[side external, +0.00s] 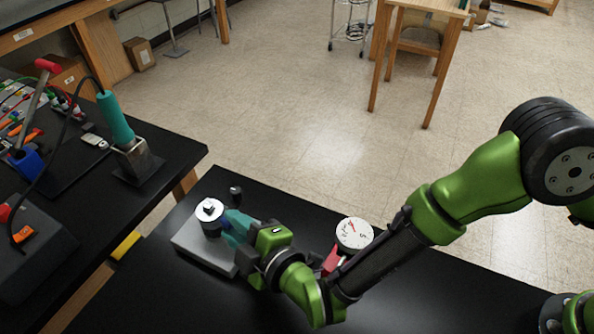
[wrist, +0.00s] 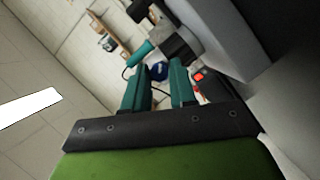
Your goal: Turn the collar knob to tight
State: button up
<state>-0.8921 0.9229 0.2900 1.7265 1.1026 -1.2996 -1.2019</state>
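A small fixture with a grey base plate (side external: 190,245) stands on the black table. It carries a post topped by a silver disc (side external: 209,209). A dark blue round part, which looks like the collar knob (wrist: 158,70), shows between my fingertips in the wrist view. In the side view only a bit of blue shows below the disc, mostly hidden by my fingers. My gripper (side external: 232,224) lies almost level beside the post, its teal fingers pointing at it. In the wrist view its fingers (wrist: 160,78) are apart. I cannot tell whether they touch the knob.
A black knob (side external: 235,190) stands behind the post. A white dial gauge (side external: 354,234) stands close to my forearm. Another black bench at left holds a teal-handled tool in a stand (side external: 117,120) and cables. The table's right part is mostly clear beneath my arm.

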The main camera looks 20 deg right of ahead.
grip_shut()
jog(key=shift+m, duration=0.3)
jog(key=shift+d+r+m+g, duration=0.1)
jog(key=shift+r+m+g, duration=0.05)
jog(key=shift+m+g, duration=0.45)
jog(key=m+g, duration=0.1)
jog(key=m+y, duration=0.1)
jog(key=m, duration=0.1)
jog(key=shift+w+d+m+g+y, duration=0.2)
jog(key=shift+m+g+y, duration=0.1)
jog(key=shift+g, duration=0.1)
jog(key=m+g+y, duration=0.1)
jog(key=m, duration=0.1)
jog(key=m+g, duration=0.1)
jog(key=shift+w+m+y, duration=0.1)
jog(key=shift+m+y, duration=0.3)
jog(key=shift+o, duration=2.4)
grip_release()
